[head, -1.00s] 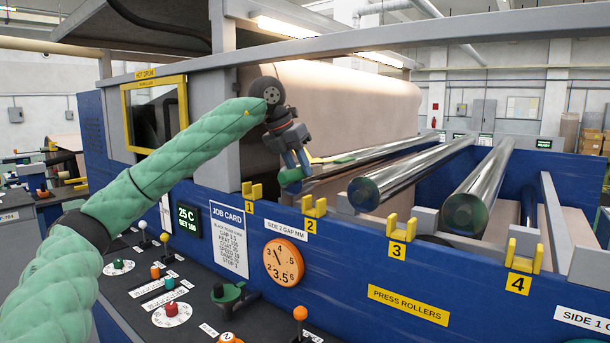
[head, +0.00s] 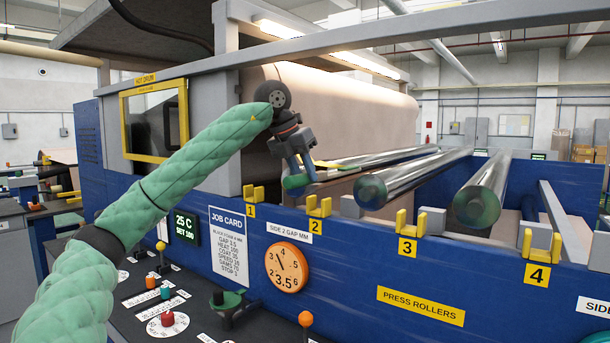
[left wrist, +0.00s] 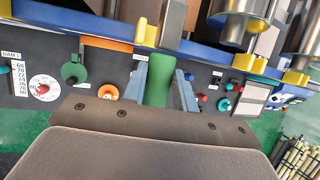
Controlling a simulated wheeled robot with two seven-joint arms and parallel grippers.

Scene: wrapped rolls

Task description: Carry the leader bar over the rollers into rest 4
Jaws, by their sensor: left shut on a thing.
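My left gripper (head: 297,170) is shut on the green end grip of the leader bar (head: 293,183), just behind the blue side wall between rest 1 (head: 254,193) and rest 2 (head: 319,206). The left wrist view shows the green grip (left wrist: 158,82) between the two blue-grey fingers (left wrist: 160,95). The rest of the bar is hard to make out from the rollers behind. Rest 4 (head: 540,240) is a yellow fork far to the right, with nothing seen in it. My right gripper is not in view.
Two shiny rollers (head: 410,178) and (head: 483,195) lie between the grip and rest 4. A large pale roll (head: 340,110) is behind. A control panel with knobs and levers (head: 165,320) lies below left.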

